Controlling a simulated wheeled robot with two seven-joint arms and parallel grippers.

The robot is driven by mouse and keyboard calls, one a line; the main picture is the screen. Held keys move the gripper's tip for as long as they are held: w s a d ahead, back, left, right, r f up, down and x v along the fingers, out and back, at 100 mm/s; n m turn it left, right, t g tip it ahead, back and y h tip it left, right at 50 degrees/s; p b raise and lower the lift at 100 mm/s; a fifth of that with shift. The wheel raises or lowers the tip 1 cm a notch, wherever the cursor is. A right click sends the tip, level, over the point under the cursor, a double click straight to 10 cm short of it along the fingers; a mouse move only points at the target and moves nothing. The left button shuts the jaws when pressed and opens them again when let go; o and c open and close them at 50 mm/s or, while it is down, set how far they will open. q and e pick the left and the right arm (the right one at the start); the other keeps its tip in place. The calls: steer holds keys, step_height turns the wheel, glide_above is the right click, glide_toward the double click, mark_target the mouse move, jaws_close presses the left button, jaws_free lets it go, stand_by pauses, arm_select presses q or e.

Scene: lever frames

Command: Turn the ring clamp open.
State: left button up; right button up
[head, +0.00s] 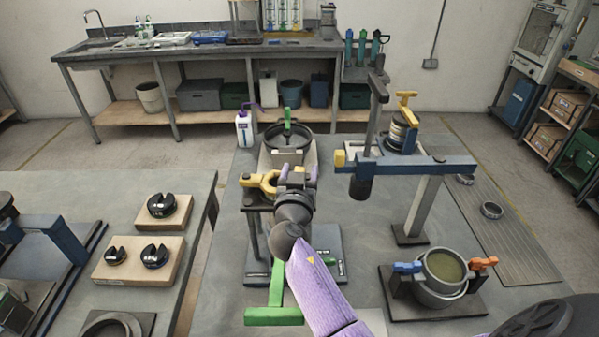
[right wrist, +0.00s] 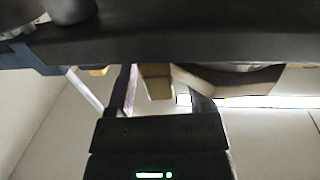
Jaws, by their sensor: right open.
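The yellow ring clamp (head: 262,183) sits on top of a dark stand left of the table's middle, in the head view. My right gripper (head: 297,174) is at the clamp's right side, its purple fingers pointing away from me and spread apart. The gripper and wrist hide the clamp's right part. In the right wrist view, a tan block (right wrist: 156,82) shows between the two open fingers, with a curved tan piece (right wrist: 235,80) to its right; they look like parts of the clamp. I cannot tell whether the fingers touch it. My left gripper is not in view.
A blue-grey beam on a post (head: 420,205) is to the right. Behind is a round black pan (head: 270,140); front right is a pot with blue and orange clips (head: 440,285).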

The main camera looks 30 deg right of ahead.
jaws_close()
stand_by(1.3)
